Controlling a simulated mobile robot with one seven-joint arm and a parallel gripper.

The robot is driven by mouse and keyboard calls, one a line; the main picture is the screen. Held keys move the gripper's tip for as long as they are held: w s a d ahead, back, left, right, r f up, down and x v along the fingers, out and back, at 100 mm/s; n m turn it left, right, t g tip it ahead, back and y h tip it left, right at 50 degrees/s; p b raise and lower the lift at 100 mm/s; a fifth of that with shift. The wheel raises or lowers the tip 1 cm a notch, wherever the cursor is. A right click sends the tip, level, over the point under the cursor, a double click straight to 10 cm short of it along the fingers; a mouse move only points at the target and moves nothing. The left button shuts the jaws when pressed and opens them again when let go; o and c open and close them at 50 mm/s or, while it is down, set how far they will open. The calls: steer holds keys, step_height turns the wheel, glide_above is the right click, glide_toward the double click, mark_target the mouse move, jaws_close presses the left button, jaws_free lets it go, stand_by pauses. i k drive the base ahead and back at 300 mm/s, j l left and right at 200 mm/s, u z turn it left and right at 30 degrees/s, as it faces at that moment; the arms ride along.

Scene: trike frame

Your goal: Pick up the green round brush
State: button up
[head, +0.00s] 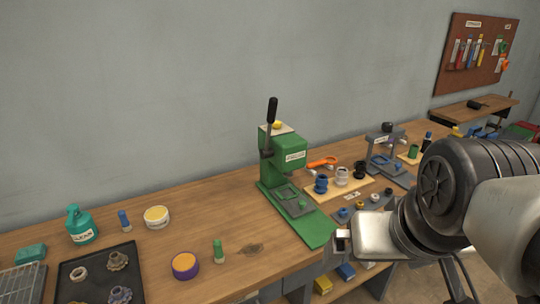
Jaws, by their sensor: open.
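A small upright green piece, which looks like the green round brush (219,254), stands on the wooden bench in the head view, just right of a purple tub with an orange top. Its top end is a little paler. My gripper (343,241) is at the right of the picture, well to the right of the green brush and apart from it, near the bench's front edge. Its jaws are seen small and partly from the side, and nothing shows between them.
A green press (285,180) stands between the brush and the back right of the bench. The purple tub (185,266) is close left of the brush. A blue brush-like piece (124,220), a white tub (157,217), a teal can (81,227) and a dark tray (125,257) are farther left.

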mark_target(219, 256)
steer(key=k+l+u, duration=0.1)
steer(key=u, duration=0.25)
steer(key=k+l+u, duration=0.1)
steer(key=u, duration=0.25)
steer(key=k+u, duration=0.35)
steer(key=i+l+u, duration=0.2)
steer(key=i+l, duration=0.15)
steer(key=i, duration=0.2)
steer(key=i+l+u, duration=0.2)
steer(key=i+l, duration=0.2)
steer(key=i, duration=0.15)
